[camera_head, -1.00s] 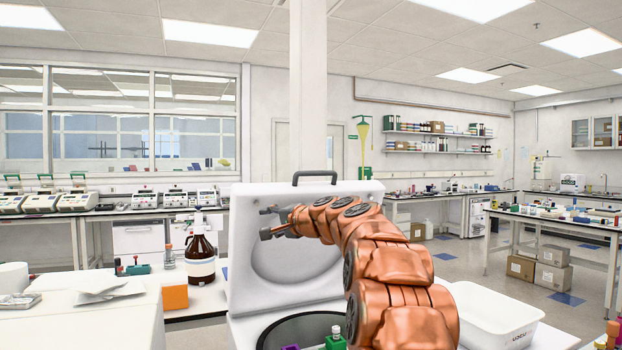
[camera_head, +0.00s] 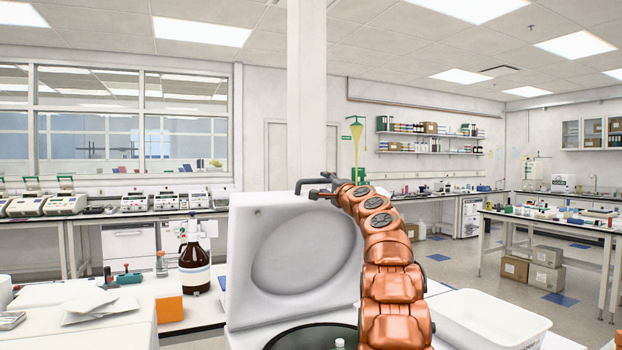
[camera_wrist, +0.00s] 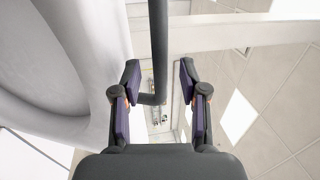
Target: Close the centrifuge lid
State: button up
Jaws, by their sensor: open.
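The centrifuge lid (camera_head: 250,225) stands open and upright, its round hollow inner side facing me in the head view. Its dark handle (camera_head: 299,186) sits on the top edge. The dark round bowl (camera_head: 290,338) of the centrifuge shows below, cut off by the frame. My gripper (camera_head: 324,189) is at the top of the lid by the handle's right part, which it partly hides. In the wrist view my gripper (camera_wrist: 158,82) is open, its two purple-padded fingers either side of the handle bar (camera_wrist: 158,40), with gaps on both sides. The pale lid (camera_wrist: 85,60) fills the left.
A white tub (camera_head: 495,322) stands right of the centrifuge, beside my arm. A brown bottle (camera_head: 194,262) and an orange box (camera_head: 170,308) stand to its left. Open air lies above the lid.

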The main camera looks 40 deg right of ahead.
aim_at(321, 183)
jog(key=x, duration=0.1)
jog(key=p+x, duration=0.1)
jog(key=x, duration=0.1)
jog(key=shift+a+r+p, duration=0.1)
jog(key=shift+a+p, duration=0.2)
jog(key=shift+p, duration=0.05)
jog(key=shift+w+d+p, duration=0.2)
jog(key=shift+w+p, duration=0.2)
jog(key=shift+w, duration=0.15)
grip_shut()
